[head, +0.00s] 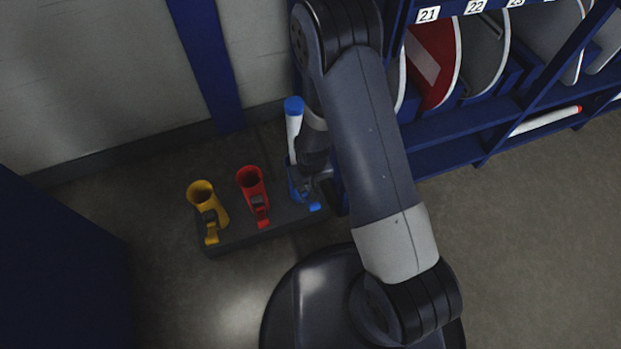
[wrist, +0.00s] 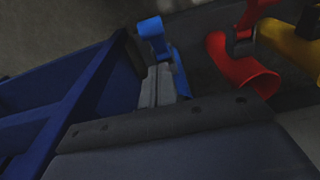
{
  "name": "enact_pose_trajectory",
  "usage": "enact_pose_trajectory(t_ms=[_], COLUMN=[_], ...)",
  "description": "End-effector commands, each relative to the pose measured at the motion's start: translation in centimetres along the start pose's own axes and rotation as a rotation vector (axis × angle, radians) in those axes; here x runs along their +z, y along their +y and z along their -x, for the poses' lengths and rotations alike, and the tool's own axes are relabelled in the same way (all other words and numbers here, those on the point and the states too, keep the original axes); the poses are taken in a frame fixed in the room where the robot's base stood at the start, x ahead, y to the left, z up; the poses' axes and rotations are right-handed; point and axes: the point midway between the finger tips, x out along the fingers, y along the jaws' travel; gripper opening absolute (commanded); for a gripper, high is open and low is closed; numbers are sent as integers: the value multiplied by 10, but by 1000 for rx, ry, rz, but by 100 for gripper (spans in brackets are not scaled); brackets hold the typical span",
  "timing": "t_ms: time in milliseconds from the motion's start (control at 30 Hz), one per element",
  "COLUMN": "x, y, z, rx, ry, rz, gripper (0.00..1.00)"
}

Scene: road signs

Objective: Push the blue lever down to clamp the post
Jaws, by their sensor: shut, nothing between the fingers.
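A white post with a blue cap (head: 293,125) stands in the blue holder (head: 294,180) at the right end of a dark base block. The tip of the blue lever (head: 315,206) shows at the holder's front; it also shows in the wrist view (wrist: 152,28). My gripper (head: 308,186) is shut and empty, low over the blue holder at the lever. In the wrist view its fingers (wrist: 157,86) lie right beside the blue parts; I cannot tell whether they touch. My wrist hides part of the post and holder. How far the lever is down is unclear.
A red holder (head: 252,187) and a yellow holder (head: 206,200), both empty, stand left on the same base block (head: 238,238). A blue rack (head: 440,160) with round signs stands close on the right.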

Motion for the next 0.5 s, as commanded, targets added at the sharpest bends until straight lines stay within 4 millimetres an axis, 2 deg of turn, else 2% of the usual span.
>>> enact_pose_trajectory(t_ms=[33,200,500], x=[1,13,22], y=[0,0,0], z=[-15,-37,-49], rx=[0,1,1], ry=[-2,-2,1], rz=[0,2,0], gripper=[0,0,0])
